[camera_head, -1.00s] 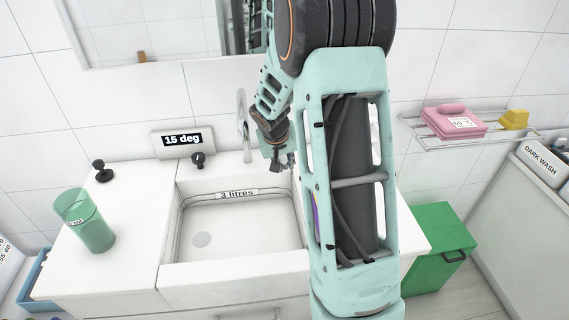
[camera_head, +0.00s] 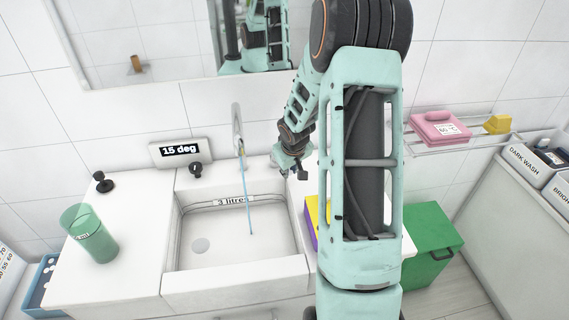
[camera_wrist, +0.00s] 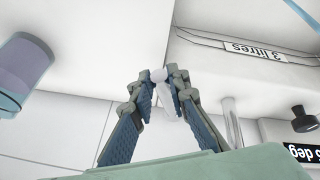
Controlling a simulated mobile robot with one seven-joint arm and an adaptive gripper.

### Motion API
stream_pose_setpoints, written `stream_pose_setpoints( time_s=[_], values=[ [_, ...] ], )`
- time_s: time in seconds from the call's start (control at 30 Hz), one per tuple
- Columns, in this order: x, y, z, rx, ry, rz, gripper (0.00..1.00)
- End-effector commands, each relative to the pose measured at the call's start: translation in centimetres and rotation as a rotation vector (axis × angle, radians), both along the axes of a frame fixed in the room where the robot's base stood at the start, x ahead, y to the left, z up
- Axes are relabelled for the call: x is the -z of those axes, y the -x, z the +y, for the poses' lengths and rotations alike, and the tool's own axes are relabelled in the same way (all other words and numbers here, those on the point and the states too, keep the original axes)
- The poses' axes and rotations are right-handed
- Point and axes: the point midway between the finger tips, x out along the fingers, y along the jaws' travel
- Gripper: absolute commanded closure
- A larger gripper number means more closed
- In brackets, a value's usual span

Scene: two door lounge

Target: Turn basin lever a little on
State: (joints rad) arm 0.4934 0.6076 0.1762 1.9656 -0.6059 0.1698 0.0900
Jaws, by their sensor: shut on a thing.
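My gripper (camera_head: 292,168) is just right of the tap (camera_head: 238,130) at the basin's back edge. In the wrist view my gripper (camera_wrist: 162,82) has its blue-padded fingers closed around a pale, rounded piece, the basin lever (camera_wrist: 166,99). In the head view the lever is hidden by my gripper. A thin blue stream of water (camera_head: 248,200) runs from the tap into the white basin (camera_head: 185,255), which is marked "3 litres". The tap's upright also shows in the wrist view (camera_wrist: 232,122).
A display reading "15 deg" (camera_head: 180,151) and a dark knob (camera_head: 196,168) are behind the basin. Another dark knob (camera_head: 104,183) and a green cup (camera_head: 90,235) stand left. A yellow-purple box (camera_head: 311,224) is partly behind my arm. A green bin (camera_head: 430,245) stands right.

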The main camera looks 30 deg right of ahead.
Motion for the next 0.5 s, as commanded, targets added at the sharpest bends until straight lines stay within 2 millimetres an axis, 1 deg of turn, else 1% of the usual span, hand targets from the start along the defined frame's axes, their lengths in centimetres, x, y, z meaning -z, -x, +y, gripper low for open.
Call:
stream_pose_setpoints(
  time_s=[0.03,0.2,0.5],
  values=[
    [-0.5,0.08,-0.36,-0.017,-0.002,0.001,1.0],
    [-0.27,-0.01,-0.81,-0.068,-0.001,-0.001,1.0],
    [-0.05,-0.1,-0.9,-0.08,0.0,-0.005,1.0]
  ],
)
